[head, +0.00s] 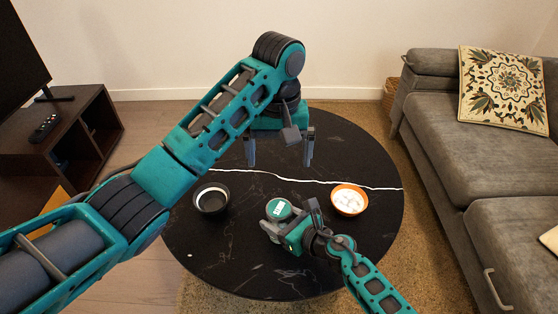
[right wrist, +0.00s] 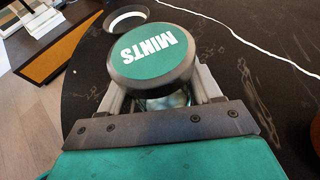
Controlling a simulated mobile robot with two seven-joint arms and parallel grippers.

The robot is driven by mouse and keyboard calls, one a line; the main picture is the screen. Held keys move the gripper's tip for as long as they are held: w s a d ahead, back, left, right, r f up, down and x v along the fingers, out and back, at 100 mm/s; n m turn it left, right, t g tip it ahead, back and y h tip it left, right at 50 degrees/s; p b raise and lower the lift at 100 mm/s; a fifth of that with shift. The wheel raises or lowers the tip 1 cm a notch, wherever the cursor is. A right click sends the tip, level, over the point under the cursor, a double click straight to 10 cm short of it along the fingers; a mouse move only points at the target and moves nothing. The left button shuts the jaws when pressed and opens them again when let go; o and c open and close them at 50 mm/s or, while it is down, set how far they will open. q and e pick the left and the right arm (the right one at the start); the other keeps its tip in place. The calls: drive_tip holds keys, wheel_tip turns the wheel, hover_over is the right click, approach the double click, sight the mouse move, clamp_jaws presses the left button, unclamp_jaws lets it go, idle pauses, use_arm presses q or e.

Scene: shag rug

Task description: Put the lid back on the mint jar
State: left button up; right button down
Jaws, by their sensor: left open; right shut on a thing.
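The mint jar's lid (head: 279,208) is round and dark-rimmed, with a green top. In the right wrist view the lid (right wrist: 152,52) reads "MINTS". The clear glass of the mint jar (right wrist: 168,101) shows directly under it, mostly hidden; I cannot tell if the lid is fully seated. My right gripper (head: 290,222) is shut on the jar, its fingers (right wrist: 163,94) on either side just below the lid. My left gripper (head: 280,152) is open and empty, pointing down over the far part of the table, behind the jar.
On the round black table (head: 240,265) a dark bowl (head: 204,207) with a pale inside stands left of the jar. An orange bowl (head: 348,211) of white pieces stands to the right. A white line (head: 330,182) crosses the top. A grey sofa (head: 440,140) is at right.

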drive_tip(key=shift+c, duration=0.7)
unclamp_jaws()
drive_tip(key=p+v, duration=0.3)
drive_tip(key=v, duration=1)
drive_tip(key=shift+p, duration=0.35)
